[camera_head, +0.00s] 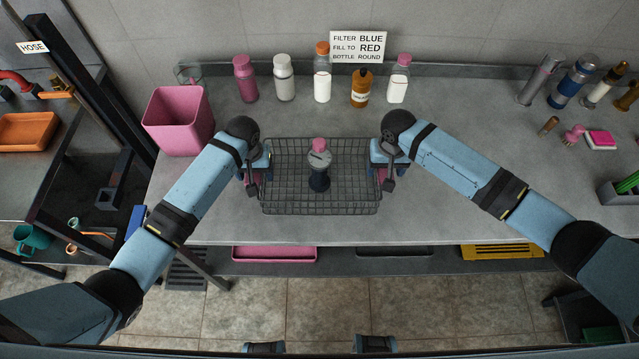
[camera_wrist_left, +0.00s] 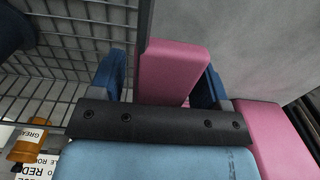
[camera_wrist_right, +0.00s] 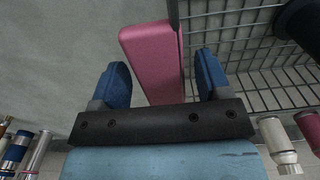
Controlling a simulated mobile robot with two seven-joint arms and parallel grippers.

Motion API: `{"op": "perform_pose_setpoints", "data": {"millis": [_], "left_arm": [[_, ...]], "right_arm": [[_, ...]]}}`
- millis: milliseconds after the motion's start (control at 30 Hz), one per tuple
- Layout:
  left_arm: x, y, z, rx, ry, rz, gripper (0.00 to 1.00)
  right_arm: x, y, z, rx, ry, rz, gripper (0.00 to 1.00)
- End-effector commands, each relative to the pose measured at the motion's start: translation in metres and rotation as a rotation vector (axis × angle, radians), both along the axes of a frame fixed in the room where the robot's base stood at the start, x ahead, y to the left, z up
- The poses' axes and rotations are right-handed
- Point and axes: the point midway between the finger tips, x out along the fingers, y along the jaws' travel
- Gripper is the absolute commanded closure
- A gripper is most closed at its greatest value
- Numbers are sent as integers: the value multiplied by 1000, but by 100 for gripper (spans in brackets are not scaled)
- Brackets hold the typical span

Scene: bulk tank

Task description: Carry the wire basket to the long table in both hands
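The wire basket (camera_head: 345,202) sits on the grey worktop. A dark container with a grey top and pink cap (camera_head: 319,160) stands inside it. My left gripper (camera_head: 262,172) is at the basket's left end, and my right gripper (camera_head: 379,172) is at its right end. In the left wrist view a pink handle block (camera_wrist_left: 172,72) lies between the open blue fingers, with a visible gap on one side. In the right wrist view another pink handle block (camera_wrist_right: 152,60) lies between open fingers, also with a gap. Contact with the handles cannot be made out.
A pink bin (camera_head: 178,122) stands left of the basket. Several bottles (camera_head: 322,80) line the back below a sign (camera_head: 358,47). Brushes and a pink sponge (camera_head: 600,139) lie to the right. A lower shelf holds a pink tray (camera_head: 274,254). The worktop in front of the basket is clear.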

Motion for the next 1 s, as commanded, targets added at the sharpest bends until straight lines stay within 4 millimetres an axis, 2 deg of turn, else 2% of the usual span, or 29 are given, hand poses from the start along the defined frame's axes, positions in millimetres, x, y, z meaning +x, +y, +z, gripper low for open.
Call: {"op": "perform_pose_setpoints", "data": {"millis": [167,267,700,833,1000], "left_arm": [[0,-1,2,-1,-1,-1,30],[1,-1,9,-1,-1,-1,30],[0,0,96,-2,-3,0,30],[0,0,112,-1,-3,0,30],[0,0,120,0,-1,0,30]], "right_arm": [[0,1,0,1,0,1,30],[0,1,0,1,0,1,30],[0,1,0,1,0,1,30],[0,1,0,1,0,1,30],[0,1,5,2,-2,1,30]]}}
